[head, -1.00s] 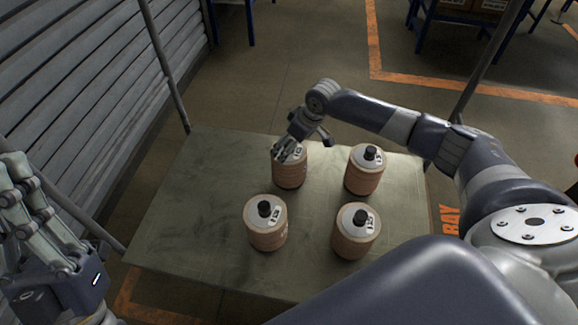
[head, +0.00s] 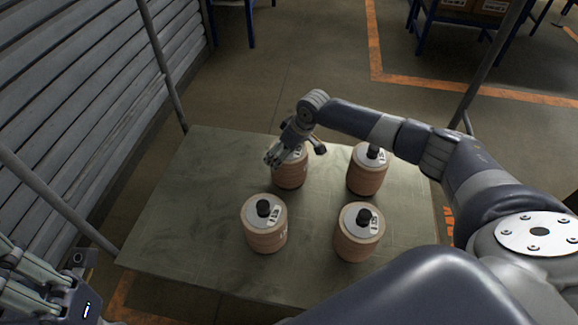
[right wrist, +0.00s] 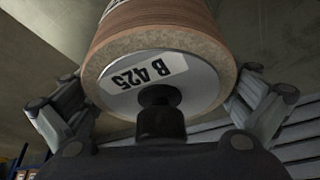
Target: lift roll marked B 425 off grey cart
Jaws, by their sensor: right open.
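The roll marked B 425 (head: 290,178) stands upright at the back left of the group on the grey cart (head: 185,215). It is a brown stack with a pale top and a black knob. My right gripper (head: 296,153) is over its top, open, and hides part of it. In the right wrist view the label B 425 shows on the roll's end (right wrist: 200,85), with the open fingers on both sides of it. I cannot tell whether they touch it. My left gripper (head: 45,285) is at the lower left, partly cut off, away from the rolls.
Three similar rolls stand close by: front left (head: 264,230), front right (head: 358,238) and back right (head: 367,175). Upright grey posts (head: 163,65) rise at the cart's corners. A grey slatted shutter (head: 80,90) is at the left. The cart's left part is bare.

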